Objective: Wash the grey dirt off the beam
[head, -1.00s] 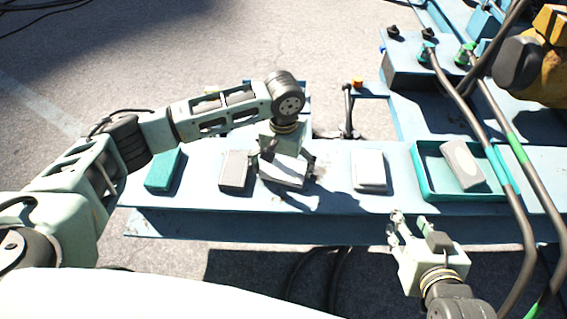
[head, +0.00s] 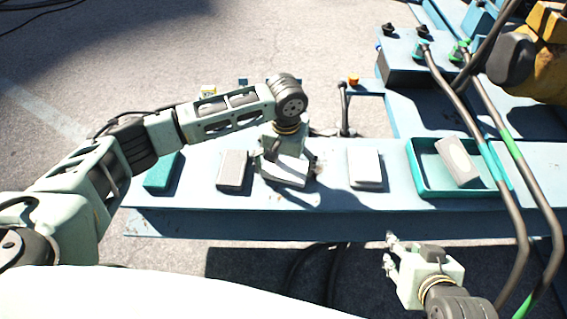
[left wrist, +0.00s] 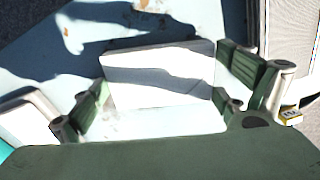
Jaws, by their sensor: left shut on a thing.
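The pale blue beam (head: 330,223) runs across the head view. My left gripper (head: 284,170) is low over its middle, shut on a white-grey block (head: 283,177). In the left wrist view this block (left wrist: 160,78) sits between the two finger pads, at or close to the beam surface. Brownish and greyish patches (left wrist: 150,18) show on the beam just beyond the block; whether dirt lies under the block is hidden. My right gripper (head: 388,252) is empty with its fingers apart, in front of the beam's near edge.
On the beam are a teal block (head: 162,171), a grey-white block (head: 234,170), a white block (head: 365,166) and a teal tray (head: 425,186) holding a grey-white block (head: 458,158). Thick cables (head: 510,150) hang at the right.

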